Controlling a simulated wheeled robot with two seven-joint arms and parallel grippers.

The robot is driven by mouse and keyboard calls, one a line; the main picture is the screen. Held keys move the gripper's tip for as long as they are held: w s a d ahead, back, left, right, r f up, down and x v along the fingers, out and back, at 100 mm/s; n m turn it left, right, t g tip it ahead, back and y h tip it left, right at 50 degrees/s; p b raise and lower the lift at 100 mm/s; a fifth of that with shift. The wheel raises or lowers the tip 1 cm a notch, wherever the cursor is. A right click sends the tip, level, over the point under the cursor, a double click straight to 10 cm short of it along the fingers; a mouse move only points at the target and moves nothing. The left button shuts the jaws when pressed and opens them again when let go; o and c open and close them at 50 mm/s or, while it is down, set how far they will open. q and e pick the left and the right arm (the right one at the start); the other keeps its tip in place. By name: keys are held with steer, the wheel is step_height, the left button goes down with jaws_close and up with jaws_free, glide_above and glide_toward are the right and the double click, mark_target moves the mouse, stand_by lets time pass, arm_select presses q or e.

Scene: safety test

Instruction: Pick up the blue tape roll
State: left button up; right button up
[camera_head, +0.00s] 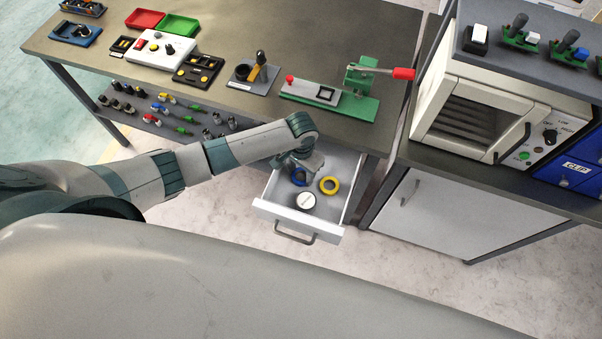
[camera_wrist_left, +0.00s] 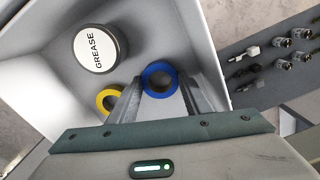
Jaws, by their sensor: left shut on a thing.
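The blue tape roll (camera_head: 299,179) lies in the open white drawer, partly hidden under my left gripper (camera_head: 296,168) in the head view. In the left wrist view the blue tape roll (camera_wrist_left: 160,69) sits between the two fingers of my left gripper (camera_wrist_left: 160,84). The fingers are shut on it. I cannot tell whether it is lifted off the drawer floor. My right gripper is in neither view.
The open drawer (camera_head: 268,212) also holds a yellow tape roll (camera_head: 329,185) and a grease tin (camera_head: 306,201). The drawer walls surround my gripper. The workbench (camera_head: 330,30) above carries a green press (camera_head: 350,105). An oven (camera_head: 490,110) stands at right.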

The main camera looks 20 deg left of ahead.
mark_target(300, 175)
arm_select(q)
step_height(300, 175, up, 10)
steer(key=b, duration=0.2)
stand_by(0.3)
steer(key=shift+f, duration=0.1)
